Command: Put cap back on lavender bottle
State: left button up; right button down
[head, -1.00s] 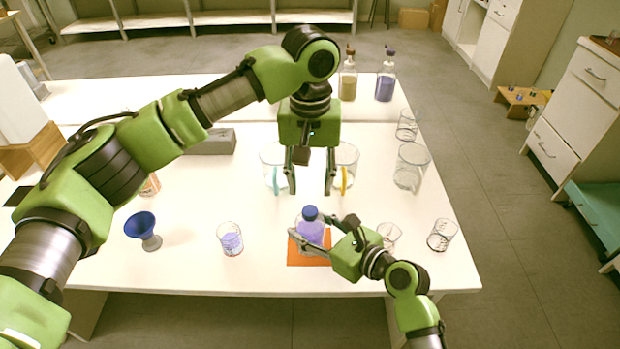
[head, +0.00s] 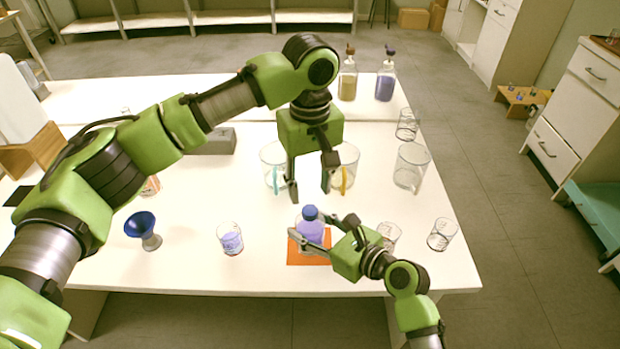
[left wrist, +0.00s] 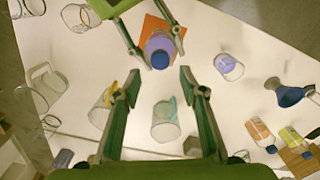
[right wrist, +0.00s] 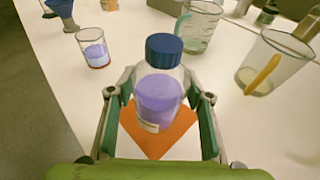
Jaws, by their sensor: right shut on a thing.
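The lavender bottle (head: 311,233) stands upright on an orange mat (head: 308,260) near the table's front edge. The blue cap (head: 310,212) sits on its mouth; it also shows in the right wrist view (right wrist: 164,48). I cannot tell whether the cap is screwed tight. My right gripper (head: 312,232) is shut around the bottle's body, one finger on each side. My left gripper (head: 311,196) is open and empty above and behind the capped bottle, pointing down. In the left wrist view the cap (left wrist: 160,60) lies just beyond the gap between its fingertips.
A glass of purple liquid (head: 230,239) and a blue funnel (head: 143,228) stand left of the mat. Beakers with a teal stick (head: 274,166) and a yellow stick (head: 345,165) stand behind. Empty glasses (head: 442,234) are on the right. Two filled bottles (head: 385,85) stand farther back.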

aim_at(310, 210)
pick_arm(q)
notch_tip(310, 210, down, 7)
jog(key=shift+r, duration=0.2)
pick_arm(e)
jog(key=shift+f, duration=0.1)
